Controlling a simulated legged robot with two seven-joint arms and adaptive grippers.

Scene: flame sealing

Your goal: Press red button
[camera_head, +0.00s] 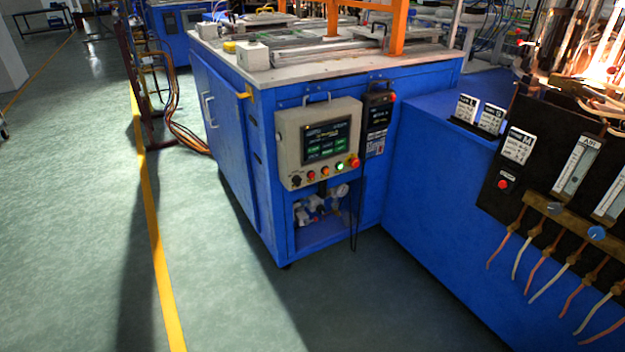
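Several red buttons are in view, and I cannot tell which one the task names. Another red button (503,184) is on the black panel (543,137) at the right, below a white label. Neither of my grippers is in view.
The blue cabinet (226,176) has a pale worktop (400,60) with orange posts. A long blue unit (430,170) extends right, with copper and white tubes below the gauges. Green floor (215,290) is open at the left and front, crossed by a yellow line (158,255).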

